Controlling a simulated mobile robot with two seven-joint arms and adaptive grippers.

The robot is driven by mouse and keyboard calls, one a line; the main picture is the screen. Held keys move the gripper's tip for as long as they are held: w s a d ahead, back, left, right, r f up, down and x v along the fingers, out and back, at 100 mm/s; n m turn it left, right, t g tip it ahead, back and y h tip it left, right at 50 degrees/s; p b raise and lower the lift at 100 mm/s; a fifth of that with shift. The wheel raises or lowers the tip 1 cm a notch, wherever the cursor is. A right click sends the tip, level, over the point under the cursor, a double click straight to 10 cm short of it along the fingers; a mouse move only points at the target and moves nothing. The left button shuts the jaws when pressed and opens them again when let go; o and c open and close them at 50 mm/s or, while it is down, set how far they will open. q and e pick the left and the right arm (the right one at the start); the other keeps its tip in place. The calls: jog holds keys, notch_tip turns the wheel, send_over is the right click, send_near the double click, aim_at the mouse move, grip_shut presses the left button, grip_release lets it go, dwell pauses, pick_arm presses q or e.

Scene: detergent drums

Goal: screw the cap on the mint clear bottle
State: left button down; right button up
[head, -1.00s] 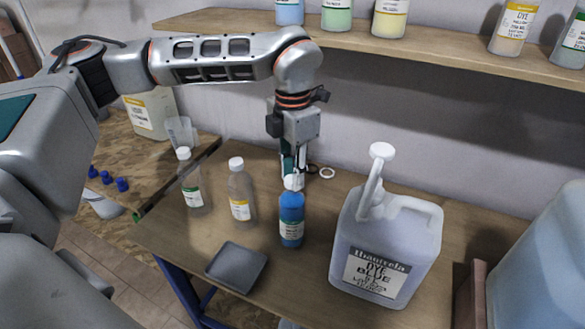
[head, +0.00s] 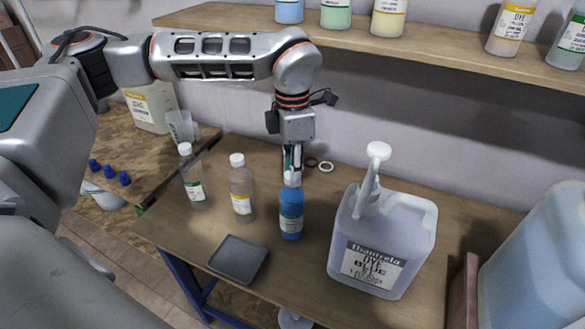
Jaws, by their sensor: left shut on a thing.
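My left gripper (head: 292,162) points down over a blue bottle (head: 291,213) on the table. Its fingers are shut on a white cap (head: 292,179) at the top of the blue bottle's neck. I cannot tell whether the cap is fully seated. A clear bottle with a green and white label (head: 193,178) stands upright at the left with a white cap on. A clear bottle with a yellow label (head: 240,190) stands between them, also capped. The label words on these bottles are too small to read. My right gripper is not in view.
A large jug labelled dye blue (head: 378,245) with a white pump stands right of the blue bottle. A grey tray (head: 238,259) lies in front. A dark ring (head: 311,162) and a white ring (head: 326,166) lie behind. A shelf (head: 440,52) with bottles runs above.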

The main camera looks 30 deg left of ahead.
pick_arm(q)
jog(key=shift+s+m+p, duration=0.15)
jog(key=shift+m+p, duration=0.3)
jog(key=shift+m, duration=0.05)
jog(key=m, duration=0.4)
jog(key=shift+f+m, duration=0.15)
jog(key=shift+m, duration=0.15)
jog(key=m, duration=0.5)
jog(key=shift+s+m, duration=0.1)
jog(key=shift+m, duration=0.2)
jog(key=c, duration=2)
grip_release()
jog(key=shift+o, duration=0.2)
